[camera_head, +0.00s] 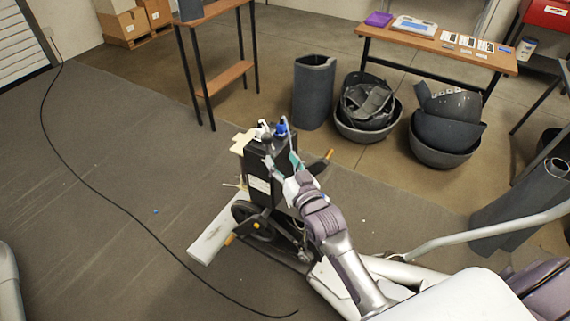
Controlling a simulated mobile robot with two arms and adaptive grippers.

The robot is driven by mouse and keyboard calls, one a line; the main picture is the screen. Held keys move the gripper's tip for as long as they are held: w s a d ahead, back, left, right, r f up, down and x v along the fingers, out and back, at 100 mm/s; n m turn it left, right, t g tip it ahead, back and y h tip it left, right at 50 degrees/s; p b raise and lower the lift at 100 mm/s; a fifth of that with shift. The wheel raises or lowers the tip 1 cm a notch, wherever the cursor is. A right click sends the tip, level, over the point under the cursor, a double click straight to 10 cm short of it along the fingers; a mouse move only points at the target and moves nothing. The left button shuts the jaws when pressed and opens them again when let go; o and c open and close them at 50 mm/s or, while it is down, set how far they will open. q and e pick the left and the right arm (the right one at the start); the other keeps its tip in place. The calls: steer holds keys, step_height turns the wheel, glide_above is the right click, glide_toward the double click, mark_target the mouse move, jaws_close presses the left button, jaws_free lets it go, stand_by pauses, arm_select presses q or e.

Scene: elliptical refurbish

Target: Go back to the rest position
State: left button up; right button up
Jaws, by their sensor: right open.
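My right gripper (284,162) is open in the middle of the head view, at the end of a grey and purple arm. It is in front of the upper part of a black box-shaped unit (259,172), which has a pale label. I cannot tell whether the fingers touch the unit. A blue-capped item (281,128) and a white-topped item (263,129) show at the unit's top. Below is a dark wheeled part (254,222) with orange-tipped pedals. My left gripper is not in view.
A black cable (110,203) runs across the floor mat (100,140). A white board (219,228) lies beside the unit. Behind stand a narrow shelf table (225,78), a dark cylinder (313,92), dark bins (440,148) and a wooden table (400,42). The left floor is mostly clear.

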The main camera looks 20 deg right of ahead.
steer(key=shift+s, duration=0.7)
steer(key=s+f+n+g, duration=0.1)
steer(key=s+f+g, duration=0.45)
steer(key=f, duration=1.05)
steer(key=s+f+n+g, duration=0.1)
steer(key=s+f+g, duration=0.2)
steer(key=s+f, duration=0.9)
steer(key=s+d+f+n+g, duration=0.1)
steer(key=s+f+g, duration=0.3)
steer(key=s+f, duration=0.7)
steer(key=s+d+f+g+h, duration=0.1)
steer(key=s+f+g, duration=0.3)
steer(key=s+f, duration=0.8)
steer(key=s+d, duration=0.1)
steer(key=s, duration=0.7)
steer(key=shift+s+f+n, duration=0.2)
steer(key=shift+s+n, duration=0.05)
steer(key=shift+n, duration=0.15)
